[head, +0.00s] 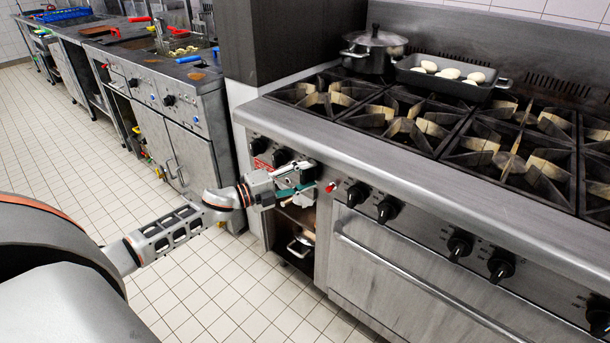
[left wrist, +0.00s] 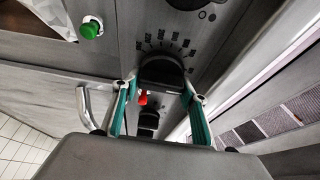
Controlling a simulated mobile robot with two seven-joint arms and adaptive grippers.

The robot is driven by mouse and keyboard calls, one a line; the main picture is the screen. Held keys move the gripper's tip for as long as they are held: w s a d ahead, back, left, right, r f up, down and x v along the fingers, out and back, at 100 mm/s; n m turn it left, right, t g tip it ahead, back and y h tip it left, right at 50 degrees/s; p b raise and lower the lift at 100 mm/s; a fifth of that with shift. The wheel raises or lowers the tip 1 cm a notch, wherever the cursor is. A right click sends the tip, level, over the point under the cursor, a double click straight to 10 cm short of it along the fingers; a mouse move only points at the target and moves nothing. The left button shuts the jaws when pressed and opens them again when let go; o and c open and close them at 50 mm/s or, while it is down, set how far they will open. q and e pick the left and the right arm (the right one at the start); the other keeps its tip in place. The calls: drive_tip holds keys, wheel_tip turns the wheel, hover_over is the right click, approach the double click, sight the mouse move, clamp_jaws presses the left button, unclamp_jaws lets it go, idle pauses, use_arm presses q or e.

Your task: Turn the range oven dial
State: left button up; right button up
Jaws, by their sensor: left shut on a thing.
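The range's front panel (head: 420,222) runs across the middle of the head view and carries a row of black knobs. My left gripper (head: 304,183) is at the left part of this panel, covering what it holds there. In the left wrist view, a black dial (left wrist: 162,71) with printed scale marks above it sits between the green-padded fingers of the left gripper (left wrist: 165,88). The gripper is shut on this dial, one finger at each side. My right gripper is in neither view.
Free knobs (head: 388,209) stick out right of the gripper, above the oven door handle (head: 400,265). A pot (head: 374,50) and a tray (head: 450,80) with pale pieces stand on the stove top. The tiled floor (head: 250,290) is clear.

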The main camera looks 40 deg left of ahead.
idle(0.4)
use_arm(q)
drive_tip(key=o, duration=1.1)
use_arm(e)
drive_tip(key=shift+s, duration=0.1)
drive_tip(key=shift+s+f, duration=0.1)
use_arm(q)
drive_tip(key=v, duration=1.2)
drive_tip(key=shift+d, duration=0.1)
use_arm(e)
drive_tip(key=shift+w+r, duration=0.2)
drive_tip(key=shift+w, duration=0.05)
